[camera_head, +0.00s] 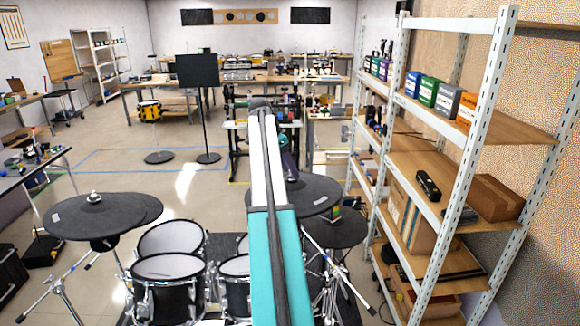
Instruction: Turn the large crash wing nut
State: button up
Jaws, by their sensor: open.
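A black cymbal pad (80,220) stands on a stand at the left, with a small pale fitting (93,195) on top at its centre. The fitting is too small to tell whether it is a wing nut. A second black pad (150,207) overlaps behind it. At the right, another wide black pad (318,194) is partly covered by my arm, and its centre is hidden. I cannot tell which pad is the large crash. My teal and white arm rises through the middle of the picture.
Black drums with white mesh heads (168,281) stand below the pads. A dark pad (342,229) sits at the right near a metal shelf (480,130) with boxes. A black music stand (198,72) stands behind. Floor at the left middle is open.

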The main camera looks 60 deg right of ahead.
jog(key=c, duration=1.1)
jog(key=shift+d, duration=0.25)
jog(key=shift+a, duration=0.2)
